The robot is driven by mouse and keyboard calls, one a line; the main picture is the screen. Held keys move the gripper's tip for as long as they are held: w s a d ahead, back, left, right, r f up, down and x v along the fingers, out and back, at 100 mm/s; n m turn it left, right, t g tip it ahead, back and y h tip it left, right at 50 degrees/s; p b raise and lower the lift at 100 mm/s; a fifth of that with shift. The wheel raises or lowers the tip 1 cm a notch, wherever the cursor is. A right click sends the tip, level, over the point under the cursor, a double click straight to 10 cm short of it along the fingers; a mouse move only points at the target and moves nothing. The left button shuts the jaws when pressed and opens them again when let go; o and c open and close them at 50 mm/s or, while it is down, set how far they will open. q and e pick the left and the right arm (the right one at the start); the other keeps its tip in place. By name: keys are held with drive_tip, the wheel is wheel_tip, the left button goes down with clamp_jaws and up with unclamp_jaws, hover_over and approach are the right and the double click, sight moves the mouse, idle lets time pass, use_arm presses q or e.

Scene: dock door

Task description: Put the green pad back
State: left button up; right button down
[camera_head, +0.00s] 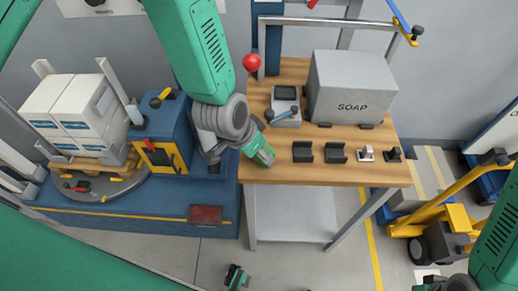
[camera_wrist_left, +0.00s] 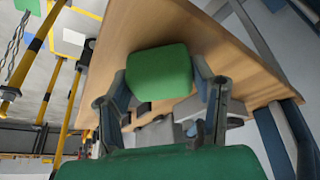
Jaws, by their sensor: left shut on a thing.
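The green pad (camera_head: 264,155) is in my left gripper (camera_head: 250,143), over the front left corner of the wooden bench top (camera_head: 330,174). In the left wrist view the green pad (camera_wrist_left: 160,72) sits between the two fingers of the left gripper (camera_wrist_left: 160,90), which are shut on its sides. The wooden top (camera_wrist_left: 235,60) lies behind it. I cannot tell whether the pad touches the bench.
Two dark holders (camera_head: 303,152) and smaller fittings (camera_head: 366,154) line the bench's front edge. A grey SOAP box (camera_head: 352,85) and a small device (camera_head: 286,105) stand behind. A red ball (camera_head: 251,62) is near the back left post. A blue machine with boxes (camera_head: 75,110) stands left.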

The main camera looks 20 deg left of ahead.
use_arm(q)
drive_tip(key=shift+d, duration=0.1)
drive_tip(key=o, duration=0.8)
drive_tip(key=shift+d, duration=0.15)
drive_tip(key=o, duration=0.3)
drive_tip(key=shift+d, duration=0.3)
use_arm(e)
drive_tip(key=shift+d+f, duration=0.15)
drive_tip(key=shift+d, duration=0.35)
use_arm(q)
drive_tip(key=shift+a+r, duration=0.15)
drive_tip(key=shift+a, duration=0.05)
drive_tip(key=v, duration=1.2)
drive_tip(key=shift+p, duration=0.4)
use_arm(e)
drive_tip(key=shift+a+r, duration=0.2)
drive_tip(key=shift+r, duration=0.25)
